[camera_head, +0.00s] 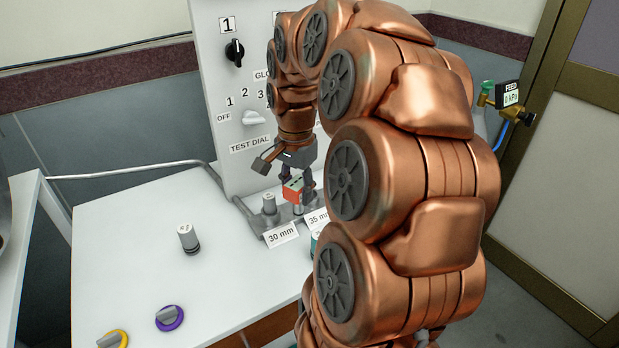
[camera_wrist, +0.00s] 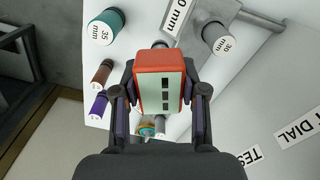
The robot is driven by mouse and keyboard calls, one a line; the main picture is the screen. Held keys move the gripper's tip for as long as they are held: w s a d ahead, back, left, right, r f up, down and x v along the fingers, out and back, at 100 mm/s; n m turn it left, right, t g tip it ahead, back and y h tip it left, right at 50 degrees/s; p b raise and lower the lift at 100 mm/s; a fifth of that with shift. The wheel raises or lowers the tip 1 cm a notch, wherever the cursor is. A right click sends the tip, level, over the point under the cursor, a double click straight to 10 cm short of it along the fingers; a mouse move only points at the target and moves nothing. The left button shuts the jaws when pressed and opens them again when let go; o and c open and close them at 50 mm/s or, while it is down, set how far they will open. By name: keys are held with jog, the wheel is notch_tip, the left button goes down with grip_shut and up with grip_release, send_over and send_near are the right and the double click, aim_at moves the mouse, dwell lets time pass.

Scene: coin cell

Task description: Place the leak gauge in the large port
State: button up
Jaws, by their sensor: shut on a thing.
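The leak gauge (camera_head: 293,190) is a small red box with a pale face and dark windows; in the wrist view (camera_wrist: 160,85) it fills the middle. My gripper (camera_head: 298,180) is shut on it, with one finger on each side in the wrist view (camera_wrist: 161,100). In the head view it is above the grey metal rack (camera_head: 276,222) with the 30 mm and 35 mm labels, with a short grey stem below it. I cannot tell whether the stem touches the rack. No opening that I can tell to be the large port shows clearly.
A grey cylinder (camera_head: 188,239) stands alone on the white table (camera_head: 120,240). Purple (camera_head: 170,318) and yellow (camera_head: 113,340) knobs are at the table's front left. A teal 35 mm cylinder (camera_wrist: 105,26) and a grey 30 mm cylinder (camera_wrist: 218,38) stand near. The dial panel (camera_head: 222,110) rises behind.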

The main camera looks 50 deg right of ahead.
jog(key=shift+w+d+f+p, duration=0.4)
jog(key=shift+w+d+f, duration=0.3)
jog(key=shift+d, duration=0.8)
jog(key=shift+w+d+f+p, duration=0.4)
jog(key=shift+w+d+f, duration=0.35)
jog(key=shift+d, duration=0.7)
jog(key=shift+w+d+f+p, duration=0.4)
jog(key=shift+w+d+f, duration=0.3)
jog(key=shift+d, duration=0.8)
jog(key=shift+f, duration=0.1)
jog(key=shift+f, duration=0.15)
jog(key=o, duration=1.3)
jog(key=shift+c, duration=0.2)
